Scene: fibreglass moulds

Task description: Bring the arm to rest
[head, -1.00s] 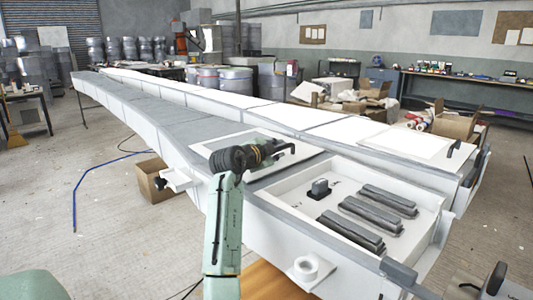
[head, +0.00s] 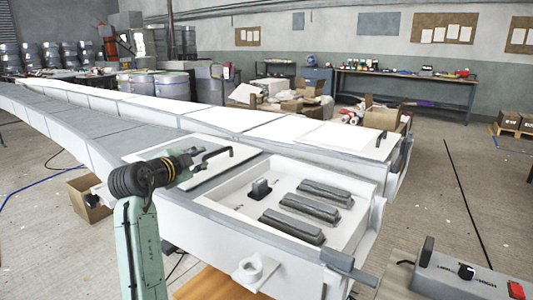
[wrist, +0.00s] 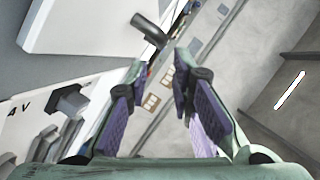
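My arm (head: 141,245) rises at the lower left of the head view, with its dark wrist joint (head: 143,178) bent toward the right. My gripper (wrist: 158,75) shows in the wrist view with its two purple-padded fingers spread apart and nothing between them. In the head view the gripper is small and seen partly against the mould, so its fingers are hard to make out there. It appears in front of the white panel (head: 228,172) with a black handle (head: 217,153); I cannot tell the gap between them.
A grey control box (head: 465,278) stands at the lower right. Floor at the right is largely clear.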

